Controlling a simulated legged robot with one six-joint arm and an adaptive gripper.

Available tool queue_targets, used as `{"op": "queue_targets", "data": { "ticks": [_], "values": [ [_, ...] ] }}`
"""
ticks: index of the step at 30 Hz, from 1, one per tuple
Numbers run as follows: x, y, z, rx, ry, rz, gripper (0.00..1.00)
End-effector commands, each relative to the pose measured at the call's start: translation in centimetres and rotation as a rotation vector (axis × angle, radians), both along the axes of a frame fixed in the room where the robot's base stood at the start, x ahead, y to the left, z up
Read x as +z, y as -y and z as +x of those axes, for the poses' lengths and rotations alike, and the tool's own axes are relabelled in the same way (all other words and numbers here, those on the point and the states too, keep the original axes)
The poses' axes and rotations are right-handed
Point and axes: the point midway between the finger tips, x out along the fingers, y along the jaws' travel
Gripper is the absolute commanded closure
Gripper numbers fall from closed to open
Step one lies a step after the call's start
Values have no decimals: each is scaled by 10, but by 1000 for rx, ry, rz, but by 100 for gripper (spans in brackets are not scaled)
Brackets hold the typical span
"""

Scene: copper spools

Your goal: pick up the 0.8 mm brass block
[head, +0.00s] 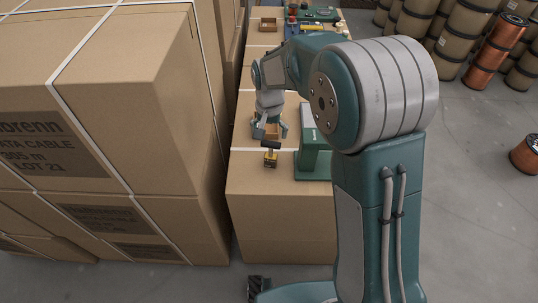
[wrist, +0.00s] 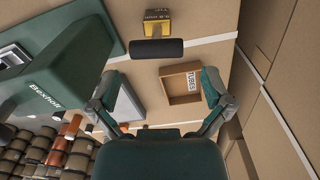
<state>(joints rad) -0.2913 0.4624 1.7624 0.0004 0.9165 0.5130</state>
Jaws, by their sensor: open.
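The brass block (head: 270,162) with a black bar-shaped handle stands on the top of a brown carton. In the wrist view the brass block (wrist: 157,24) is at the top centre, and the black handle (wrist: 157,49) lies across in front of it. The small lettering on the block is too small to read. My gripper (head: 271,132) is open and empty, close to the block and just above it in the head view. In the wrist view my gripper (wrist: 161,86) has its fingers spread wide, apart from the block and handle.
A green machine (head: 313,150) stands close right of the block; its lettered housing (wrist: 50,85) fills the wrist view's left. A small open box marked TUBES (wrist: 179,98) shows between the fingers. Tall stacked cartons (head: 120,110) rise at left. Bare carton top (head: 275,205) lies in front.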

Motion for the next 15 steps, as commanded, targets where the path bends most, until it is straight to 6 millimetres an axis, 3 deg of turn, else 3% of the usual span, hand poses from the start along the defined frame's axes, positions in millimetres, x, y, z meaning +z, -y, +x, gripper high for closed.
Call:
{"op": "queue_targets", "data": {
  "ticks": [9,15],
  "values": [
    [-44,0,2,-1,-4,-1,0],
    [-53,-1,2,0,0,0,0]
  ]
}}
